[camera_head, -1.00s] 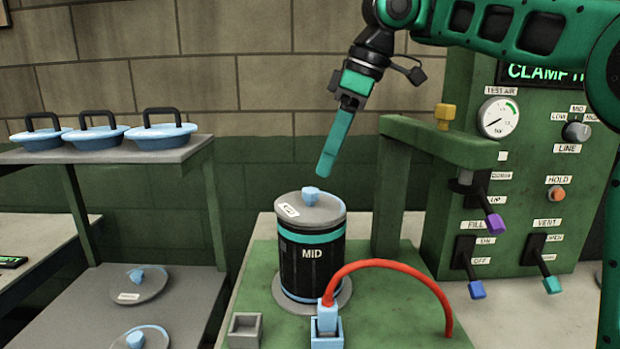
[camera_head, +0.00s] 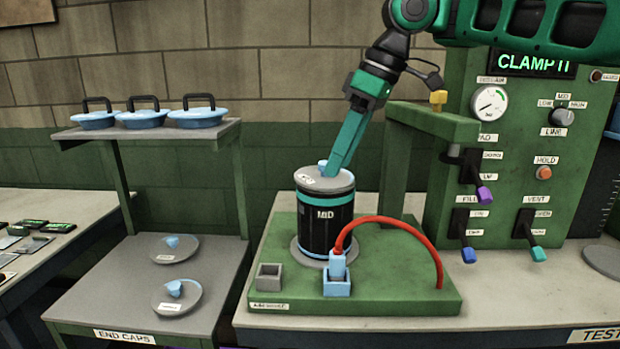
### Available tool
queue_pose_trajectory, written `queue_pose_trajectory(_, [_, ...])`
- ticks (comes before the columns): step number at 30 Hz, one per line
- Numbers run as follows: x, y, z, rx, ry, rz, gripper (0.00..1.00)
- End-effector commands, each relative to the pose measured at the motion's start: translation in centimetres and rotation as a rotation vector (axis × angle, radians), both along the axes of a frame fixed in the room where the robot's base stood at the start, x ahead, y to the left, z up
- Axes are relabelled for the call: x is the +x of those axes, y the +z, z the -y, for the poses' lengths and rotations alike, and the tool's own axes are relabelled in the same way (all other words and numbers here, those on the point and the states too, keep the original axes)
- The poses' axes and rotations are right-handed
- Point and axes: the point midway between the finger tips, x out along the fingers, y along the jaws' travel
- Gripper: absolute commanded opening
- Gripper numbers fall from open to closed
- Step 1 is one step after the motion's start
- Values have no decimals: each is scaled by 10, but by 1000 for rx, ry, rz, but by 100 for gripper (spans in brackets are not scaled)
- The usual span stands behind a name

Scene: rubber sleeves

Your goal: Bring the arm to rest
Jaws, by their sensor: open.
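My gripper (camera_head: 336,160) is at the end of the green arm, pointing down and a little left. Its fingers are seen edge-on and overlap the blue knob of the grey end cap (camera_head: 312,182) in the picture. I cannot tell whether they touch the knob. The cap sits on top of a black sleeve with teal bands marked MID (camera_head: 326,226). The sleeve stands upright on a grey round seat on the green fixture base (camera_head: 400,285).
A red hose (camera_head: 412,228) arches from a light-blue plug block (camera_head: 337,272). A green clamp arm (camera_head: 430,120) and control panel (camera_head: 520,180) stand to the right. A shelf (camera_head: 178,131) with blue lidded pans stands left, with two end caps (camera_head: 177,297) below.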

Motion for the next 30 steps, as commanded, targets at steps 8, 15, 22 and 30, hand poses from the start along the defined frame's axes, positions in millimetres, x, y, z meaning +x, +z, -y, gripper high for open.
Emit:
queue_pose_trajectory(8, [-10, -24, 1, 58, -188, -61, 48])
queue_pose_trajectory(15, [-17, -79, 29, 111, -497, -98, 48])
queue_pose_trajectory(22, [-37, -159, 108, 94, -852, -52, 48])
queue_pose_trajectory(30, [-76, -221, 191, 12, -1086, 22, 48])
